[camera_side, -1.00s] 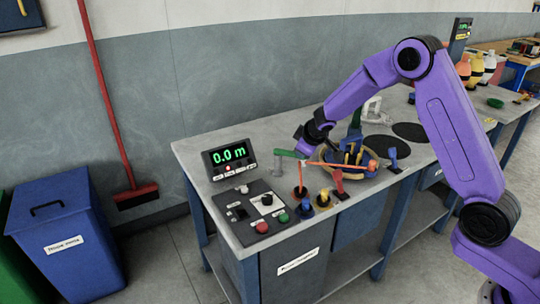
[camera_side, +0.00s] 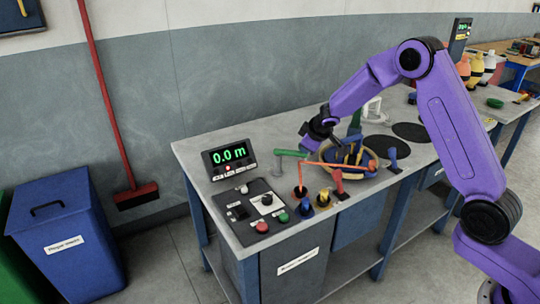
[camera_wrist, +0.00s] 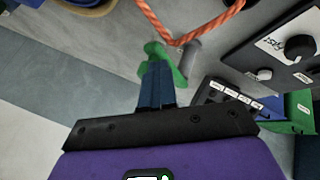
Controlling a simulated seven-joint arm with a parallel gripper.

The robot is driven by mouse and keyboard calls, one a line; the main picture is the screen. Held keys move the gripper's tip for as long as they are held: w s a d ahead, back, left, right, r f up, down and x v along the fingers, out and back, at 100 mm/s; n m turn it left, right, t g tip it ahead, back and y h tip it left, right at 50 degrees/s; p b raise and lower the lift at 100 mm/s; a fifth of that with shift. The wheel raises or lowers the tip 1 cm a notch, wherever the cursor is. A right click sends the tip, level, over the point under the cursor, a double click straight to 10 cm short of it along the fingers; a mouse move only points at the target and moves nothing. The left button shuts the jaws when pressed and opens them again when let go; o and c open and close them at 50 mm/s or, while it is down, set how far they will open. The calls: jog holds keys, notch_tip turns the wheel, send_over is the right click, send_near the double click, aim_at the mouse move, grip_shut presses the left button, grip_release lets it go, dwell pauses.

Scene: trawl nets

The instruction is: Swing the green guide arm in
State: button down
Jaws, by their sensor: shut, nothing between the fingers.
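The green guide arm (camera_side: 290,153) sits on a short grey post near the display, at the left part of the bench. Its free end points right, toward the orange rope. In the wrist view the green arm (camera_wrist: 163,52) shows just beyond and partly behind my fingertips, beside the grey post (camera_wrist: 191,52). My gripper (camera_side: 304,134) is above the arm's right end. Its blue fingers (camera_wrist: 157,72) are together and hold nothing. I cannot tell whether they touch the green arm.
A display reading 0.0 m (camera_side: 229,154) and a control panel (camera_side: 250,208) stand left. Small coloured hooks, including a red one (camera_side: 338,182), line the front edge.

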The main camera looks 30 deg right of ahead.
jog(key=shift+d, duration=0.5)
jog(key=s+f+v, duration=0.1)
jog(key=s+v, duration=0.1)
jog(key=v, duration=1)
jog(key=shift+s+a, duration=0.15)
jog(key=shift+a, duration=0.25)
jog(key=shift+f, duration=0.15)
jog(key=s+a+n+g+y, duration=0.2)
jog(key=s+n+g, duration=0.4)
jog(key=s, duration=3.2)
jog(key=shift+s+a+g, duration=0.25)
jog(key=shift+a+g, duration=0.15)
jog(key=shift+a, duration=0.25)
